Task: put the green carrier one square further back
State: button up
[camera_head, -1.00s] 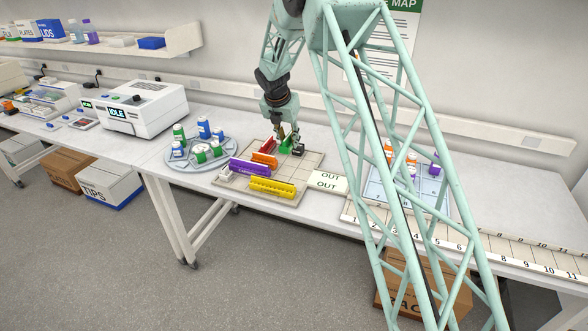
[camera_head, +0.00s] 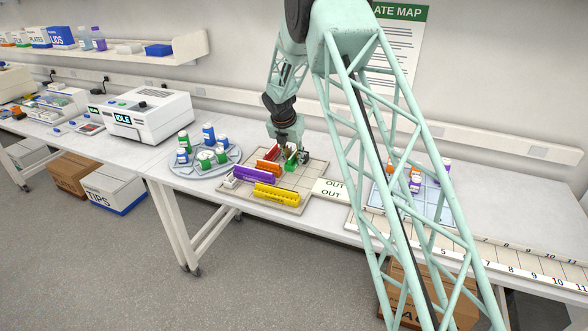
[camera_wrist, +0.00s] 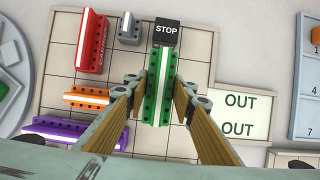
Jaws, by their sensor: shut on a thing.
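The green carrier (camera_wrist: 160,85), a long block with a white stripe along its top, is between my gripper's fingers (camera_wrist: 162,90) in the wrist view. The gripper is shut on it. In the head view the green carrier (camera_head: 291,158) is partly hidden by my gripper (camera_head: 290,150), over the back part of the gridded board (camera_head: 318,170). Its far end is close to the black STOP block (camera_wrist: 166,32); I cannot tell whether they touch. I cannot tell whether the carrier rests on the board or is slightly raised.
A red carrier (camera_wrist: 92,42), grey block (camera_wrist: 130,30), orange carrier (camera_wrist: 86,97) and purple carrier (camera_wrist: 70,131) stand left of the green one. A yellow carrier (camera_head: 277,194) is at the board's front. The OUT sign (camera_wrist: 240,115) lies right. A round rack (camera_head: 178,170) stands left.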

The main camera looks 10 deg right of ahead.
aim_at(291, 156)
jog(key=shift+f, duration=0.4)
jog(key=shift+f, duration=1.85)
jog(key=shift+f, duration=0.1)
jog(key=o, duration=0.9)
jog(key=shift+v, duration=6.1)
jog(key=shift+s, duration=0.1)
